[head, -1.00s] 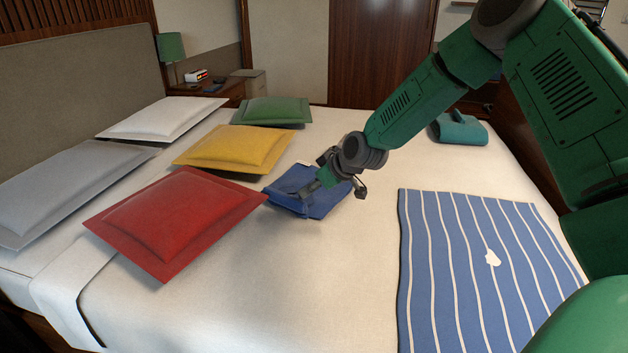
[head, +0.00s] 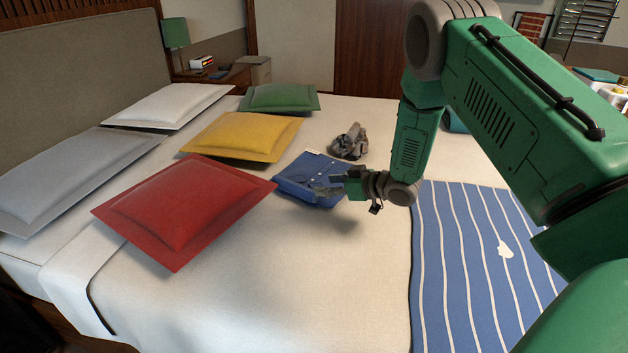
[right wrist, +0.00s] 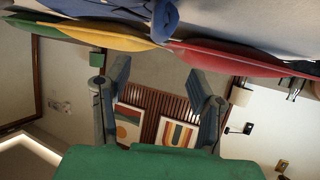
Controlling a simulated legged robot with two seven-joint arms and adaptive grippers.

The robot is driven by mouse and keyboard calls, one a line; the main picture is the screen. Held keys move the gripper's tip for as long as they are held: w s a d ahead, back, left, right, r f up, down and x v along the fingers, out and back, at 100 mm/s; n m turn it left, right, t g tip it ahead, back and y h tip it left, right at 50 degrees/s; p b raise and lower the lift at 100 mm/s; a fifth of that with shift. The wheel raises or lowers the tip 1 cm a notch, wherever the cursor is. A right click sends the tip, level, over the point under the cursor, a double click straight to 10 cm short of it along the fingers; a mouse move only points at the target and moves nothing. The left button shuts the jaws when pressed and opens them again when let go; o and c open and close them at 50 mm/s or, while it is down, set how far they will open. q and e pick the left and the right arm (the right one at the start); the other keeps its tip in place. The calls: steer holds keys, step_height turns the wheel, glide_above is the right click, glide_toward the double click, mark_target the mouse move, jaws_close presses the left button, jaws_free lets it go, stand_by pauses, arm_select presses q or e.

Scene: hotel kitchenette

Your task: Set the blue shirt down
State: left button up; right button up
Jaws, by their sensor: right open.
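The blue shirt (head: 308,172) lies folded on the white bed, just right of the red pillow. My right gripper (head: 328,188) is in front of the shirt's right side in the head view and is open. The right wrist view shows its two fingers (right wrist: 158,85) spread with nothing between them. The shirt also shows at the top of that view (right wrist: 155,15), beyond the fingertips. My left gripper is not in view.
Red (head: 180,210), yellow (head: 240,136) and green (head: 280,97) pillows lie left of and behind the shirt. A crumpled grey item (head: 350,142) lies behind it. A blue striped cloth (head: 465,250) covers the right side. The bed's front middle is bare.

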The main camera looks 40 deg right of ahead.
mark_target(306, 186)
steer(key=b+x, duration=0.1)
steer(key=x, duration=0.3)
steer(key=shift+w+f, duration=0.2)
steer(key=shift+w, duration=0.1)
steer(key=b+x, duration=0.1)
steer(key=x, duration=0.1)
steer(key=b+x, duration=0.1)
steer(key=x, duration=0.1)
steer(key=shift+w+f+b, duration=0.1)
steer(key=shift+f+b, duration=0.2)
steer(key=shift+f, duration=0.05)
steer(key=shift+w+a, duration=0.2)
steer(key=shift+w, duration=0.25)
jaws_close()
